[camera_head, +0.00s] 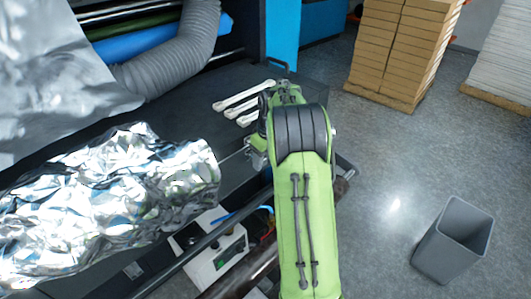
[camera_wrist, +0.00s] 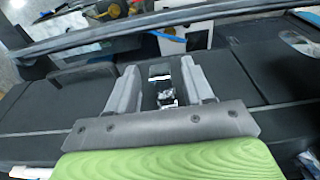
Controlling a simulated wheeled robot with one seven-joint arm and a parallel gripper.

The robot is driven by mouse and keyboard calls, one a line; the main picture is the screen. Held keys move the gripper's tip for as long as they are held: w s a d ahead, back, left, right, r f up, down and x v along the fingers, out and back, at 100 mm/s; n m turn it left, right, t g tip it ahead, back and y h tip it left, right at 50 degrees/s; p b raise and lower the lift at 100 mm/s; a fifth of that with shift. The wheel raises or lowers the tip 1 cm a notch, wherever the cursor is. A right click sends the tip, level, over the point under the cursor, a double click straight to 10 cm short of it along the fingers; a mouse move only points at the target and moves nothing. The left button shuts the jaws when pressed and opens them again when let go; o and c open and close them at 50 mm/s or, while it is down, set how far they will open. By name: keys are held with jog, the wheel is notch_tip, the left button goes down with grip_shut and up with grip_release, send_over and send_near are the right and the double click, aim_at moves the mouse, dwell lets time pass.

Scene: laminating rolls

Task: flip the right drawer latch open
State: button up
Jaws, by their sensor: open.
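A small latch (camera_wrist: 163,82), black with shiny metal parts, shows in the wrist view on a dark panelled surface (camera_wrist: 245,78). My gripper (camera_wrist: 159,74) is open, with one grey finger on each side of the latch. I cannot tell whether the fingers touch it or whether the latch is flipped. In the head view my green arm covers most of the gripper and the latch area at the edge of the dark machine bench (camera_head: 312,88).
Crumpled foil (camera_head: 110,185) covers the bench at left. White wrenches (camera_head: 243,95) lie behind the arm. A rail (camera_wrist: 190,17) crosses beyond the gripper. A white device (camera_head: 215,262) sits below the bench. A grey bin (camera_head: 432,250) and stacked boxes (camera_head: 385,50) stand on open floor at right.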

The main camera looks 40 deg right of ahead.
notch_tip(320, 180, up, 15)
jog(key=s, duration=0.2)
jog(key=shift+s+d+r+p, duration=0.15)
jog(key=shift+s+r+p, duration=0.1)
jog(key=shift+p, duration=0.15)
jog(key=s+a+t+b, duration=0.15)
jog(key=s+a, duration=0.25)
jog(key=a, duration=0.4)
jog(key=s+a+b, duration=0.3)
jog(key=s+a, duration=0.1)
jog(key=a, duration=0.5)
jog(key=s+a+f+t+b, duration=0.1)
jog(key=s+a+f+b, duration=0.1)
jog(key=s+f, duration=0.4)
jog(key=s+a+f+m+t+b, duration=0.1)
jog(key=s+a+f, duration=0.3)
jog(key=s, duration=0.6)
notch_tip(320, 180, down, 2)
jog(key=shift+s+a+m+b, duration=0.25)
jog(key=shift+a+m+b, duration=0.05)
jog(key=shift+b, duration=0.4)
jog(key=shift+w, duration=0.1)
